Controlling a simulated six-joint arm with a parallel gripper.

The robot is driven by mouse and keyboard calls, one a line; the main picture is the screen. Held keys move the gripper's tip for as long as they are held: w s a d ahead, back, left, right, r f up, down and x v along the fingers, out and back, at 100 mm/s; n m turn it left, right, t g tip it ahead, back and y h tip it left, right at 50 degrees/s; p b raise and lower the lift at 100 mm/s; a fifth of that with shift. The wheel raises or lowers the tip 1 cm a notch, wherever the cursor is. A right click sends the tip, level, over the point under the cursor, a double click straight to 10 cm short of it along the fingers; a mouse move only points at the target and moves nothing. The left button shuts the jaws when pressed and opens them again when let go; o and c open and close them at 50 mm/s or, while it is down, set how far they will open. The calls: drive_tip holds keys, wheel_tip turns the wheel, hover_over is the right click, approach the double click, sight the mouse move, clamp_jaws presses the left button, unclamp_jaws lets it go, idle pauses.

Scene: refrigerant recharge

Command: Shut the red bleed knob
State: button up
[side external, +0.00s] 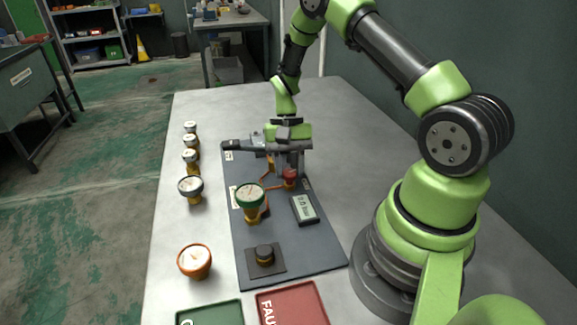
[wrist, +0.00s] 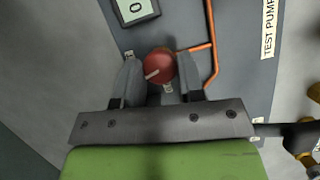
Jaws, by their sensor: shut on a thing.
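The red bleed knob (wrist: 160,66) sits on the dark panel (wrist: 237,60), with a pale pointer line on its top that slants toward the lower left in the wrist view. My gripper (wrist: 159,72) has its two fingers on either side of the knob and is shut on it. In the side view the knob (side external: 290,174) shows just below my gripper (side external: 288,170), which points down over the panel. Orange pipe runs beside the knob. How far the knob is turned is not clear to me.
A digital display (side external: 304,209) lies right of a green-rimmed gauge (side external: 249,196) on the panel. A black knob (side external: 264,254) is nearer the front. Several loose gauges stand left of the panel. A green tray (side external: 210,313) and a red tray (side external: 291,304) lie in front.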

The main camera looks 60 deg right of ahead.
drive_tip(key=shift+m+t+y, duration=0.3)
drive_tip(key=shift+m+t, duration=0.2)
drive_tip(key=shift+m, duration=1.1)
drive_tip(key=o, duration=0.9)
drive_tip(key=v, duration=1)
drive_tip(key=shift+s, duration=0.1)
